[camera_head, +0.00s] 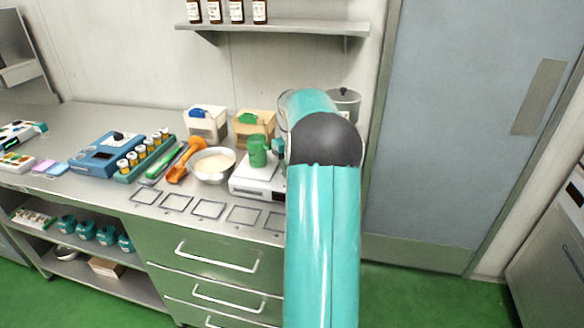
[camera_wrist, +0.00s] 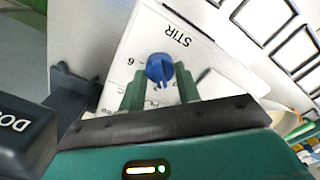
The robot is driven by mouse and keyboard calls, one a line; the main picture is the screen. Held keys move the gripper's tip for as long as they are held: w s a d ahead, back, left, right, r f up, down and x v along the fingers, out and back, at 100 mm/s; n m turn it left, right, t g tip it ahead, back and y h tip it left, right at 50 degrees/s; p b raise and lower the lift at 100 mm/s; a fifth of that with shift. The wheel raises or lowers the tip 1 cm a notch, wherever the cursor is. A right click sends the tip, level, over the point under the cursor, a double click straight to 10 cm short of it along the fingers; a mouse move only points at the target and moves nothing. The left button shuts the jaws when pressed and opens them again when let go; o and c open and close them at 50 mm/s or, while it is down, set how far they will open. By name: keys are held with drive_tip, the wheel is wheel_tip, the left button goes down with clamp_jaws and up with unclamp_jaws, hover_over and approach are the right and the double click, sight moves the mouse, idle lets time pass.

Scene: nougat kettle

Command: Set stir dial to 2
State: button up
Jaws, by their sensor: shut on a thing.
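The blue stir dial (camera_wrist: 159,68) shows in the wrist view on a white panel (camera_wrist: 207,58), beside the upside-down word STIR. A printed digit shows to its left; other marks are partly covered by the fingers. My gripper (camera_wrist: 160,82) has its two green fingers on either side of the dial, shut on it. The dial's narrow blue grip points down in the picture, between the fingers. Which number it points at I cannot tell. In the head view my arm hides the dial and gripper; a white appliance (camera_head: 243,187) shows partly beside it.
A green mug (camera_head: 258,152) stands on the white appliance. To its left are a steel bowl (camera_head: 213,180), an orange scoop (camera_head: 180,170) and a rack of small jars (camera_head: 124,172). Two bins (camera_head: 205,127) stand behind. Square outlines (camera_head: 208,209) along the counter's front are empty.

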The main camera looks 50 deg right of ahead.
drive_tip(key=shift+m, duration=2)
drive_tip(key=o, duration=1)
wheel_tip(320, 180, up, 14)
drive_tip(key=shift+f, duration=0.1)
